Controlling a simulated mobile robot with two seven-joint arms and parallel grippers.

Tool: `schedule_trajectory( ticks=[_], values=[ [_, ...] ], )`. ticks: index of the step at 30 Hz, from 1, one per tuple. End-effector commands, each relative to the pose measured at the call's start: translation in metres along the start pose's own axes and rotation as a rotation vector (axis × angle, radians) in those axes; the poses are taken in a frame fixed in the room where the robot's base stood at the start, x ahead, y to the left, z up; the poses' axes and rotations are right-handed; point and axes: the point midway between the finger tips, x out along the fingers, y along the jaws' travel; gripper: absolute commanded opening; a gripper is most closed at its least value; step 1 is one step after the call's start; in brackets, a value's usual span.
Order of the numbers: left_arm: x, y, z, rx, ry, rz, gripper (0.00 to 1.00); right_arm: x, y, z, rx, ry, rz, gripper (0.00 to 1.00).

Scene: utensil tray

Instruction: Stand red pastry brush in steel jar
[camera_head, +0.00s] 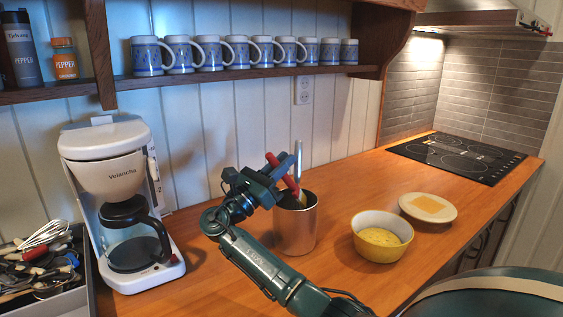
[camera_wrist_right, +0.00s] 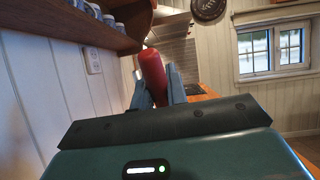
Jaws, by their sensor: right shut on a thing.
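The steel jar (camera_head: 296,232) stands upright on the wooden counter, in the middle of the head view. My right gripper (camera_head: 284,178) is just above its rim, shut on the red pastry brush (camera_head: 291,185), which is tilted. The brush's lower end is at or inside the jar mouth; I cannot tell how deep. In the right wrist view the red handle (camera_wrist_right: 152,80) sits between the two fingers (camera_wrist_right: 156,92). A silver handle (camera_head: 298,158) rises upright behind the gripper, apparently from the jar. My left gripper is not in view.
A coffee maker (camera_head: 103,170) stands left of the jar, and a utensil tray (camera_head: 70,303) at the far left. A yellow bowl (camera_head: 370,247) and a plate (camera_head: 447,214) stand to the right. A mug shelf (camera_head: 240,76) hangs above.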

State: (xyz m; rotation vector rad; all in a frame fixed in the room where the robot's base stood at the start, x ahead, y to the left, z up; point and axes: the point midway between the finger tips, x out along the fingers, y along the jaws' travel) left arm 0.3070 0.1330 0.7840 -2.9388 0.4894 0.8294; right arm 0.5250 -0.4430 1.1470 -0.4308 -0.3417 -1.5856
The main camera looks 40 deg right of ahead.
Motion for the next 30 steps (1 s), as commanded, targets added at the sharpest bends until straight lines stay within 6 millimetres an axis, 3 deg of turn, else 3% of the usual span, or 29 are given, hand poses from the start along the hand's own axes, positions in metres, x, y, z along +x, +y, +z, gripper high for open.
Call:
schedule_trajectory(
  ticks=[1,2,9,17,21,26,30],
  values=[
    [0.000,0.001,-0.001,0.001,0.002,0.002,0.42,0.000,0.000,0.000,0.001,0.000,-0.001,0.00],
    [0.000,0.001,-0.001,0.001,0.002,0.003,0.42,0.000,0.000,0.000,0.000,0.000,0.000,0.16],
    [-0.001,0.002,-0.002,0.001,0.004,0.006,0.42,0.000,0.000,0.001,0.001,0.000,0.000,0.36],
    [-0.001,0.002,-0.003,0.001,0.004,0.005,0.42,0.001,0.000,0.002,0.001,0.000,-0.001,0.36],
    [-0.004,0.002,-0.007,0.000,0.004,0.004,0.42,0.007,-0.001,0.013,0.004,-0.001,-0.002,0.36],
    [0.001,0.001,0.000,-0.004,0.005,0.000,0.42,-0.027,0.001,0.010,0.003,0.002,0.004,0.36],
    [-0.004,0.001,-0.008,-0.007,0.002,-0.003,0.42,-0.056,-0.001,0.030,0.003,0.004,0.003,0.36]
  ],
)
